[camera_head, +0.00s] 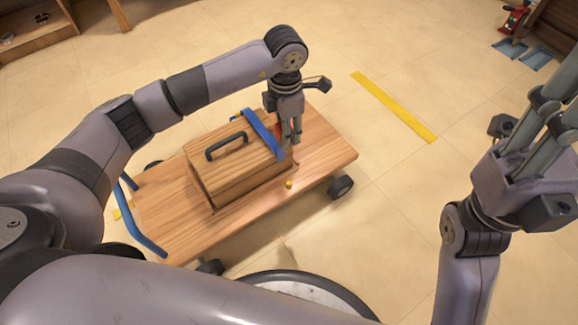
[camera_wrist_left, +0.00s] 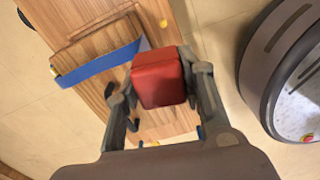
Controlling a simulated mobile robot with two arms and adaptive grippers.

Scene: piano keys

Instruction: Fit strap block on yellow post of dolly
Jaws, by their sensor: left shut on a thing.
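A red block (camera_wrist_left: 158,80), the strap block, is between the fingers of my left gripper (camera_wrist_left: 163,92) in the left wrist view. In the head view, that gripper (camera_head: 291,138) points down over the far right part of the wooden dolly (camera_head: 325,150), and only a sliver of red shows beside its fingers. A short yellow post (camera_head: 289,184) stands on the dolly near the box's right corner; it also shows in the wrist view (camera_wrist_left: 163,23), beyond the block. A blue strap (camera_head: 262,135) lies across the wooden box (camera_head: 225,165). My right gripper (camera_head: 558,95) is at the right edge, partly cut off.
The box has a dark handle (camera_head: 227,146) on its lid. The dolly has black wheels (camera_head: 341,187) and a blue push bar (camera_head: 138,232) at its left end. A yellow floor stripe (camera_head: 395,107) lies to the right.

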